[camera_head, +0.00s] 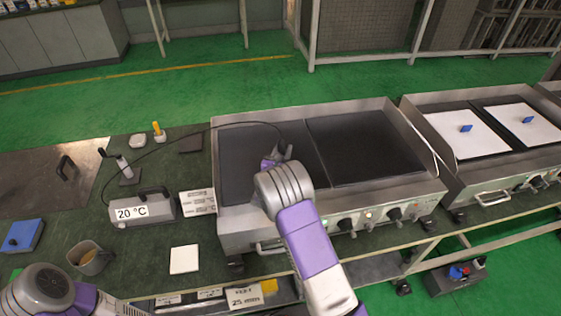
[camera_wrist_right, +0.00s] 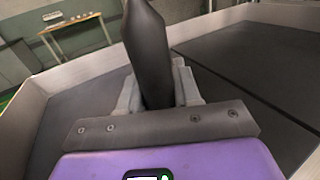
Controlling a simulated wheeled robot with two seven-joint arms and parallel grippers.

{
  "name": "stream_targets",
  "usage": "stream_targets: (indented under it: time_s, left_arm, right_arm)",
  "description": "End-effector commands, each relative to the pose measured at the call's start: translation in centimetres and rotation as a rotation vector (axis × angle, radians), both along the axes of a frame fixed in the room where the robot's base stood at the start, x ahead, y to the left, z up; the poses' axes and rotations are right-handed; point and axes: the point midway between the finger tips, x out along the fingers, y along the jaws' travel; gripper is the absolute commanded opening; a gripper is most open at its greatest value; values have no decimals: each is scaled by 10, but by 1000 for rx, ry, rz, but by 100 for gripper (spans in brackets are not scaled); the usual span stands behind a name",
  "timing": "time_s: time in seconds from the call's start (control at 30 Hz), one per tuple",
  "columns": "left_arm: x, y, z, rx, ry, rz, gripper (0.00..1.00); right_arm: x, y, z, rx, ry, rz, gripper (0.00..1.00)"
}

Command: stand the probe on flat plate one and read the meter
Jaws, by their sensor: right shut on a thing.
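The griddle has two dark flat plates side by side, a left plate (camera_head: 236,170) and a right plate (camera_head: 365,148). My right gripper (camera_head: 277,155) is over the back right part of the left plate. It is shut on the dark probe (camera_wrist_right: 150,50), whose handle rises between the fingers in the wrist view. A thin black cable runs from the gripper towards the meter (camera_head: 152,207). The meter's display reads 20 °C. The probe's tip is hidden, so I cannot tell whether it touches the plate. My left arm shows at the bottom left; its gripper is out of view.
Printed cards (camera_head: 198,202) lie between meter and griddle. A white tile (camera_head: 184,259), a cup (camera_head: 90,257) and a blue block (camera_head: 22,236) are on the bench. A second appliance with white sheets (camera_head: 465,131) stands to the right. The griddle's raised metal rim (camera_head: 300,107) surrounds the plates.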

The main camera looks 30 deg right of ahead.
Motion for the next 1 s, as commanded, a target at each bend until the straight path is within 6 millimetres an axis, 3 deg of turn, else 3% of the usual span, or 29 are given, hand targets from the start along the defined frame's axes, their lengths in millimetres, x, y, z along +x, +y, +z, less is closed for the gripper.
stream_targets:
  time_s: [0.37,0.73,0.77,0.9,1.0]
  left_arm:
    - [0,0,-12,0,0,0,43]
    - [0,0,-15,0,0,0,43]
    - [0,0,-15,0,0,0,43]
    - [0,0,-14,0,0,0,43]
    - [0,0,-13,0,0,0,43]
  right_arm:
    - [0,0,-41,-1,-2,-1,0]
    - [0,0,-46,0,-3,-1,0]
    - [0,0,-46,0,-1,-1,34]
    - [0,0,-45,0,-1,-1,56]
    - [0,0,-45,0,-1,-1,58]
